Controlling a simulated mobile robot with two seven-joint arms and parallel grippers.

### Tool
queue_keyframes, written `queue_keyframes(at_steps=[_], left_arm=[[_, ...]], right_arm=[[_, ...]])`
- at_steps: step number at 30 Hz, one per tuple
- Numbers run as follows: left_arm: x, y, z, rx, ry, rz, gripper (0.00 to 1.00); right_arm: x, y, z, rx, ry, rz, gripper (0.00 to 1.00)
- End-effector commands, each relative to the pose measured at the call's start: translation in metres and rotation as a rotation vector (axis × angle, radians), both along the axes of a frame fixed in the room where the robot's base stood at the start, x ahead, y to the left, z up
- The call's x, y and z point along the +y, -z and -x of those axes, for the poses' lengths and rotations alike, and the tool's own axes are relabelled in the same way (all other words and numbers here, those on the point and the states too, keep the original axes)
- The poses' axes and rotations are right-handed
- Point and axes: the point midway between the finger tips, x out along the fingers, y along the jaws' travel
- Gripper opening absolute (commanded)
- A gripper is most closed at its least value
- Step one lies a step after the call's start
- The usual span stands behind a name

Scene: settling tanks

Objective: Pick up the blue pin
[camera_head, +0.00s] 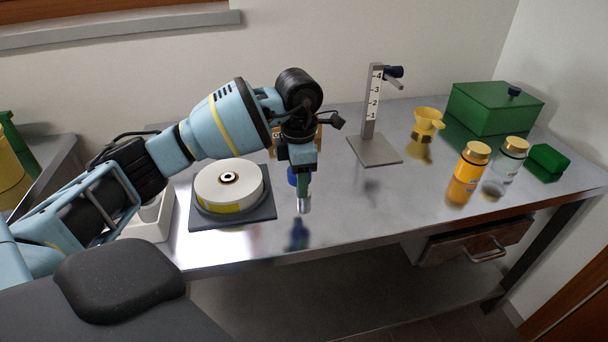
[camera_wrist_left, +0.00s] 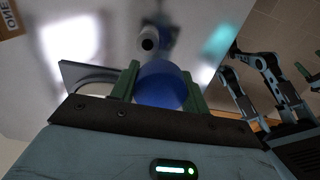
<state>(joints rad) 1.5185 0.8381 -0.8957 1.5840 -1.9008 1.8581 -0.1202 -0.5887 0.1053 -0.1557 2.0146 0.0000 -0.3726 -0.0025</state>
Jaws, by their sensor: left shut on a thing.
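My left gripper (camera_head: 300,190) points down above the metal table, just right of the white disc. It is shut on the blue pin (camera_head: 292,177), whose blue part shows beside the green finger. In the left wrist view the round blue end of the pin (camera_wrist_left: 160,85) sits between the two green fingers (camera_wrist_left: 158,90). A pale metal piece shows below the fingers in the head view. The pin's reflection on the table lies apart below it, so the pin appears held clear of the table. My right gripper cannot be made out.
A white disc (camera_head: 228,183) on a dark square plate (camera_head: 262,213) is close at left. A numbered stand (camera_head: 371,102), yellow funnel (camera_head: 427,121), orange bottle (camera_head: 467,176), clear jar (camera_head: 504,170), green box (camera_head: 492,108) and small green box (camera_head: 547,161) stand at right. The table's front middle is clear.

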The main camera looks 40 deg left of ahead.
Motion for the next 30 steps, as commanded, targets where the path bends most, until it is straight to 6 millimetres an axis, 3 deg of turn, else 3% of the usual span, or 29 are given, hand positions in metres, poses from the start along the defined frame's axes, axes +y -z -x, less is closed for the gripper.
queue_keyframes(at_steps=[18,24,30], left_arm=[[-0.027,-0.01,0.108,0.0,0.001,-0.001,0.23],[-0.031,-0.012,0.125,0.0,0.0,0.0,0.23],[-0.032,-0.013,0.129,0.0,-0.001,0.0,0.23]], right_arm=[[0.0,0.005,0.002,0.005,0.0,-0.001,0.75],[0.0,0.005,0.001,0.004,0.0,-0.001,0.75],[0.0,0.005,0.001,0.003,0.0,-0.001,0.75]])
